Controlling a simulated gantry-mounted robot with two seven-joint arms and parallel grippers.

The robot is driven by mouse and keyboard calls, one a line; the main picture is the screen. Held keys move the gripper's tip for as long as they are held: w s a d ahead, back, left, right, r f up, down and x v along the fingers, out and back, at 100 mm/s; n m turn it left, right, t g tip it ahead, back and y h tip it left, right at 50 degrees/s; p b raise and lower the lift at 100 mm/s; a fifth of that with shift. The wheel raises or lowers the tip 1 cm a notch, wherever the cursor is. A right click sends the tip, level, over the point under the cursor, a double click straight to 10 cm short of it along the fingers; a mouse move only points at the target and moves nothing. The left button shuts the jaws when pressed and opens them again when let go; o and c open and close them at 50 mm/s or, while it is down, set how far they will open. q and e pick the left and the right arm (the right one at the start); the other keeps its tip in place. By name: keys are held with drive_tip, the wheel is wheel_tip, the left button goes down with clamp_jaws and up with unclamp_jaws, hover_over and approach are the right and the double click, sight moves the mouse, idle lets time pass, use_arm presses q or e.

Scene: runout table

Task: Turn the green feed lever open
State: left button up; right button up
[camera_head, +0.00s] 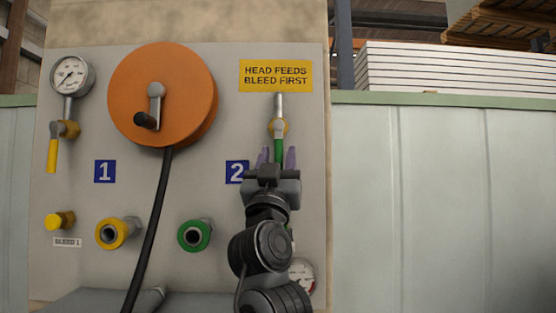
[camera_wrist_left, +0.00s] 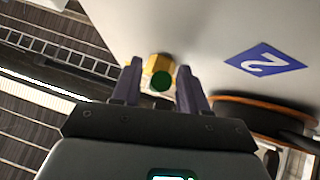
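The green feed lever (camera_head: 279,148) hangs straight down from a brass valve (camera_head: 277,127) on the right side of the panel, under the yellow sign. My left gripper (camera_head: 278,157) is in front of it, with its two purple fingers apart, one on each side of the lever. In the left wrist view, the round green lever end (camera_wrist_left: 162,81) shows between the open fingers (camera_wrist_left: 160,68), with the brass valve (camera_wrist_left: 159,62) behind it. I cannot tell whether a finger touches the lever. My gripper and arm hide the pipe below. My right gripper is not in view.
An orange hose reel (camera_head: 185,85) with a crank and black hose (camera_head: 155,220) is left of the lever. A yellow lever (camera_head: 52,156) and gauge (camera_head: 72,75) are at far left. Yellow (camera_head: 105,233) and green (camera_head: 188,246) ports sit lower. The wall right of the panel is clear.

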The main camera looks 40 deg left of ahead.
use_arm(q)
drive_tip(key=shift+f, duration=0.1)
drive_tip(key=b+v, duration=0.2)
drive_tip(key=v, duration=0.8)
drive_tip(key=shift+s+d+f, duration=0.2)
drive_tip(key=shift+s+f, duration=0.05)
idle(0.3)
